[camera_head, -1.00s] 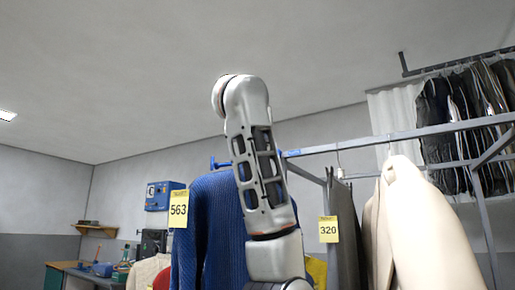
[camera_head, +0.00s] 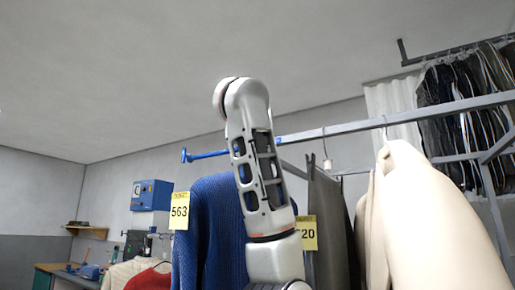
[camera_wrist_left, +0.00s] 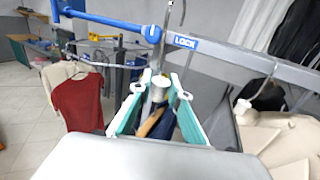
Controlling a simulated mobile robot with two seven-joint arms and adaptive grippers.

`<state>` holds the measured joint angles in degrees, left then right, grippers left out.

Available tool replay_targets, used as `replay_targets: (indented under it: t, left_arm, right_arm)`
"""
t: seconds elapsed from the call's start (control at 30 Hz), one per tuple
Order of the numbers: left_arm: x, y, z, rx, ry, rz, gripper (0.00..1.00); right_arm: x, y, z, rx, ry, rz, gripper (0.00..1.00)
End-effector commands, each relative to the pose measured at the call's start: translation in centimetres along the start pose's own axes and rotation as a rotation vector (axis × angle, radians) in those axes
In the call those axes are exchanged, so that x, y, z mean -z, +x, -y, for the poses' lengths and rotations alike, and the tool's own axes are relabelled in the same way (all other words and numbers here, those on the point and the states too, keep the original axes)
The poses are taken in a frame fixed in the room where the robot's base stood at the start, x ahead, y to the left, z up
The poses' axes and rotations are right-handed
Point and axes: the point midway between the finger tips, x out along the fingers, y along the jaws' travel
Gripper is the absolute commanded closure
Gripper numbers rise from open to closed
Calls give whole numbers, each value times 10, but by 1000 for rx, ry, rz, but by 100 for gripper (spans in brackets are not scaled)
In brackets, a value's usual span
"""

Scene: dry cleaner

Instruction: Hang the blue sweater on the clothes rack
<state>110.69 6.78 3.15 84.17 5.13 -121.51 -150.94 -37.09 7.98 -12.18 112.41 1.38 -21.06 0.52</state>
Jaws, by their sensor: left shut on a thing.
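The blue knit sweater (camera_head: 205,232) hangs upright with a yellow tag 563 (camera_head: 180,211), left of and partly behind my arm in the head view. In the wrist view my left gripper (camera_wrist_left: 157,105) is shut on the pale neck of the hanger (camera_wrist_left: 160,84). A bit of dark blue cloth shows between its fingers. The hanger's thin hook (camera_wrist_left: 166,22) rises by the rack bar near the LOCK label; I cannot tell whether it touches the bar. The clothes rack (camera_head: 355,130) has a grey bar with a blue end (camera_head: 205,155). My right gripper is out of view.
A grey garment (camera_head: 330,225) with a partly hidden yellow tag (camera_head: 308,233) and cream coats (camera_head: 430,220) hang to the right on the rack. A red garment (camera_wrist_left: 80,102) hangs behind at left. A blue wall box (camera_head: 151,195) and workbench are farther back.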

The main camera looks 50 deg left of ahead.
Motion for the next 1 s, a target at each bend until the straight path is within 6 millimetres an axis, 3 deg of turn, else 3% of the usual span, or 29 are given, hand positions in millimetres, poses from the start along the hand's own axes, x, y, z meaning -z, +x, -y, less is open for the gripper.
replay_targets:
  t: [0.87,1.0]
  left_arm:
    - [-1,48,21,-2,1,-1,100]
    - [0,47,21,-1,0,1,100]
  right_arm:
    - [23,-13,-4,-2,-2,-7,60]
    - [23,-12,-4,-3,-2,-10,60]
